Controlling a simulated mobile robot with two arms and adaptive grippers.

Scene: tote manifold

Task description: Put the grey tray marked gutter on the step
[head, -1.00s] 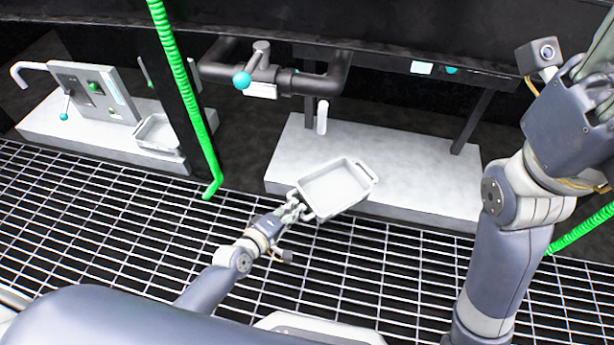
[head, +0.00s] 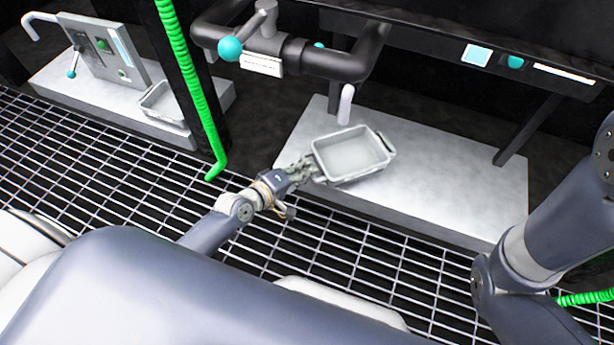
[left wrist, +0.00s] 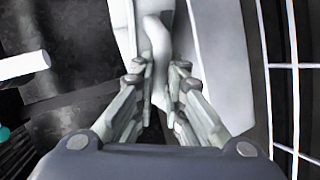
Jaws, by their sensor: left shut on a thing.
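A grey tray (head: 350,152) with a handle at each end shows over the left part of the pale step (head: 450,190) under the pipe. I cannot tell whether its base touches the step. No gutter marking can be read. My left gripper (head: 308,172) is shut on the tray's near left handle. In the left wrist view, the handle (left wrist: 157,45) runs between the two fingers (left wrist: 160,92). My right arm comes in at the right edge, and its gripper is out of view.
A dark pipe with a teal-knobbed valve (head: 262,38) and a pale spout (head: 345,104) hang just behind the tray. A green hose (head: 190,85) stands left. Another tray (head: 165,103) sits by the panel (head: 103,52). The step's right side is clear.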

